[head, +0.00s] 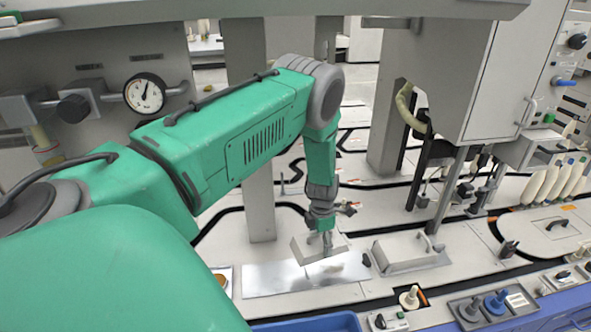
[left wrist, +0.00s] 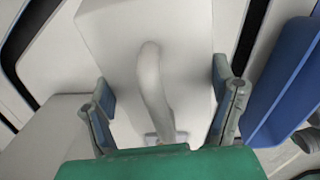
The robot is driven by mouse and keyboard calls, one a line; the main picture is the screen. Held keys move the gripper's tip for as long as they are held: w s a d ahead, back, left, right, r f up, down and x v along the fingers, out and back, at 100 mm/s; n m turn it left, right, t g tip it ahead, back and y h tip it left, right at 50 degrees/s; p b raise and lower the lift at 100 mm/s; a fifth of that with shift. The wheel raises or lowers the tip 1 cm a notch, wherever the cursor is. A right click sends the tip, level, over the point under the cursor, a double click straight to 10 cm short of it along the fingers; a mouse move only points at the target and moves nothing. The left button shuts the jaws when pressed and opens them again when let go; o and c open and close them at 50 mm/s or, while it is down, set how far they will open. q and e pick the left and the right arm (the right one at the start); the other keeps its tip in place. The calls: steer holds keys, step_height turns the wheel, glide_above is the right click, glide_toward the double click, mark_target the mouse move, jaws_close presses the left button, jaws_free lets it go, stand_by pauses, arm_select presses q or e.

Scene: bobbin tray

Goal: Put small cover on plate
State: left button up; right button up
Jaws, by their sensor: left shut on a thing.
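The small cover (head: 304,250) is a light grey box with a handle on top. In the head view it is at the back edge of the shiny metal plate (head: 275,281); I cannot tell if it touches the plate or hangs just above it. My left gripper (head: 326,246) points down and is shut on the small cover. In the left wrist view the cover (left wrist: 110,40) and its curved handle (left wrist: 152,85) show between the two fingers, which hide part of its sides. My right gripper is not in view.
A larger grey cover with a handle (head: 405,255) stands right of the plate. A blue bin (head: 318,323) lies at the front edge. Knobs and a joystick (head: 497,301) line the front right. A grey cabinet (head: 492,90) hangs at the right, and posts stand behind.

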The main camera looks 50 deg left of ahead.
arm_select(q)
steer(key=s+a+n+p, duration=0.1)
steer(key=s+a+n, duration=0.2)
steer(key=s, duration=0.4)
steer(key=s+a+n+p, duration=0.1)
steer(key=s+a+n, duration=0.25)
steer(key=s, duration=0.35)
steer(key=b, duration=0.2)
glide_above(272, 279)
steer(key=shift+n, duration=0.25)
step_height(272, 279, down, 5)
steer(key=shift+w+f, duration=0.1)
steer(key=shift+f, duration=0.05)
step_height(272, 279, down, 4)
steer(key=shift+a+f+b, duration=0.1)
steer(key=shift+f+b, duration=0.15)
steer(key=shift+b, duration=1)
steer(key=shift+f, duration=0.1)
steer(key=shift+c, duration=0.6)
steer(key=o, duration=1.5)
steer(key=shift+o, duration=0.2)
